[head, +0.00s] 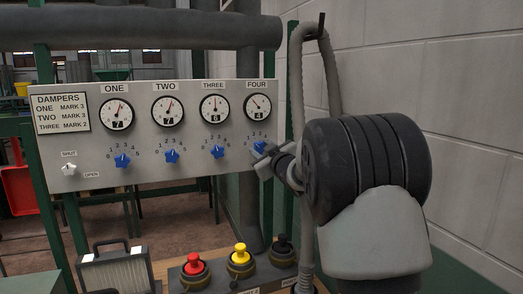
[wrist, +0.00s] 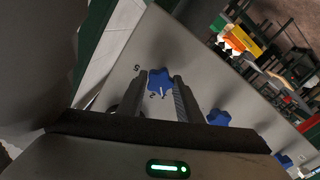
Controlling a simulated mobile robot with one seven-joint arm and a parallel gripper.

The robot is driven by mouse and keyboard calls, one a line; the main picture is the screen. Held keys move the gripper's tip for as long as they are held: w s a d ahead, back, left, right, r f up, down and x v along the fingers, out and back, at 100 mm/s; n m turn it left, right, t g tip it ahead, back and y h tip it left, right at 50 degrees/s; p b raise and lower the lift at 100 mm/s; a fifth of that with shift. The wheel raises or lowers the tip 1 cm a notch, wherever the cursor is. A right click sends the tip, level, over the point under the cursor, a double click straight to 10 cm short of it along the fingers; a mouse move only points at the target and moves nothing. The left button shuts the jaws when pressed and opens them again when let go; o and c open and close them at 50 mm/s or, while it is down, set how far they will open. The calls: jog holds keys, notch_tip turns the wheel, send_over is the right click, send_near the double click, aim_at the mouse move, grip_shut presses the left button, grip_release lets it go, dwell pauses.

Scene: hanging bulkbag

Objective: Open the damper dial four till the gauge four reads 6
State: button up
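Damper dial four, a blue lobed knob (head: 259,147), is at the right end of the grey panel, partly hidden by my gripper. Gauge four (head: 257,107) is above it, its needle pointing up-left and its number appearing to be 4. My gripper (head: 262,155) is at the dial. In the wrist view, the blue knob (wrist: 160,80) lies between the two fingertips (wrist: 161,84), one finger close against each side, and no clear gap shows. Dial numbers show around it on the panel.
Blue dials three (head: 217,152), two (head: 172,156) and one (head: 122,160) are in a row to the left. A white shut/open knob (head: 69,169) is at far left. Red (head: 194,264) and yellow (head: 240,258) buttons stand below. A wall (head: 465,120) is at right.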

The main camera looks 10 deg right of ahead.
jog(key=o, duration=0.4)
jog(key=shift+c, duration=0.2)
jog(key=s+d+b, duration=0.1)
jog(key=s+d, duration=0.2)
jog(key=s, duration=1.4)
jog(key=shift+d, duration=0.2)
